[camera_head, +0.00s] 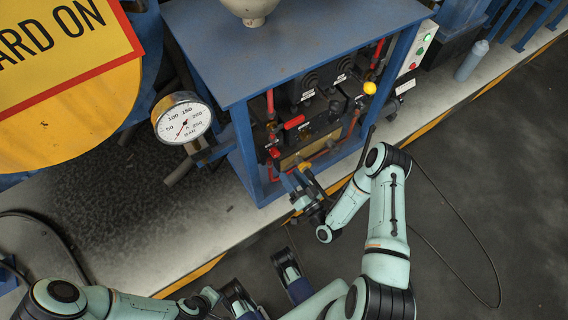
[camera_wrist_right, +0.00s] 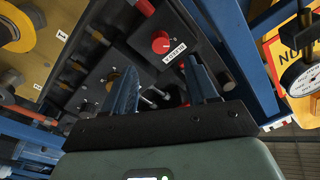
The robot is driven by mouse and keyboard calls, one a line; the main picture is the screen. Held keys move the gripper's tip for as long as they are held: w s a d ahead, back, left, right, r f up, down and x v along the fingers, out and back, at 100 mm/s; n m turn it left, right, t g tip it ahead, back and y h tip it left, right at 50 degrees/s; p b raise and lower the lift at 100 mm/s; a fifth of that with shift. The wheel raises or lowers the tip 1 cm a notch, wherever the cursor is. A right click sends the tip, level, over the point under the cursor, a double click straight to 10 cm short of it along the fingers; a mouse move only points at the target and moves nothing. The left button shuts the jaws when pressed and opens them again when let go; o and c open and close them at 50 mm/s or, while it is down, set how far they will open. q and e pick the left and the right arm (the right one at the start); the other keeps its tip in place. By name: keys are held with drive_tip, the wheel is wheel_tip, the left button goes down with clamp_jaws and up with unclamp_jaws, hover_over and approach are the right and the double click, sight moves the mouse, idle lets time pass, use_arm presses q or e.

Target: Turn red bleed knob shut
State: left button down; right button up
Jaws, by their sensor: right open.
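The red bleed knob (camera_wrist_right: 160,42) is round and sits on a dark panel beside a white label in the right wrist view. In the head view, a small red knob (camera_head: 275,152) at the panel's left side seems to be the same one. My right gripper (camera_head: 303,180) is open and empty in front of the panel. In the right wrist view its two blue fingers (camera_wrist_right: 163,80) stand apart, with the knob beyond and between them, not touched. My left arm (camera_head: 140,306) is at the lower left; its fingers cannot be made out clearly.
A blue bench frame (camera_head: 235,85) surrounds the panel. A pressure gauge (camera_head: 183,119) stands at its left. A red handle (camera_head: 294,121) and a yellow ball knob (camera_head: 369,88) stick out near the panel. The dark floor (camera_head: 475,170) at right is mostly clear.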

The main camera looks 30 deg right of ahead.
use_arm(q)
drive_tip(key=shift+s+d+r, duration=0.2)
drive_tip(key=shift+s+r, duration=0.1)
drive_tip(key=shift+s, duration=0.15)
use_arm(e)
drive_tip(key=s, duration=0.5)
drive_tip(key=shift+f, duration=0.2)
drive_tip(key=s+a+f+n+g+y, duration=0.3)
drive_tip(key=s+a+f+g, duration=0.65)
drive_tip(key=g, duration=0.55)
drive_tip(key=s+a+m+g, duration=0.1)
drive_tip(key=s+a+g, duration=0.2)
drive_tip(key=s, duration=0.2)
use_arm(q)
wheel_tip(320, 180, up, 16)
drive_tip(key=s+d+g+p, duration=0.1)
drive_tip(key=s+g+p, duration=0.1)
drive_tip(key=p, duration=1.4)
drive_tip(key=shift+s+d+h, duration=0.25)
drive_tip(key=shift+s+h, duration=0.05)
drive_tip(key=shift+s, duration=0.05)
use_arm(e)
wheel_tip(320, 180, up, 15)
drive_tip(key=s+g, duration=0.2)
drive_tip(key=shift+a+y, duration=0.3)
drive_tip(key=shift+a, duration=0.15)
use_arm(q)
drive_tip(key=shift+f, duration=0.1)
use_arm(e)
drive_tip(key=shift+s+r, duration=0.1)
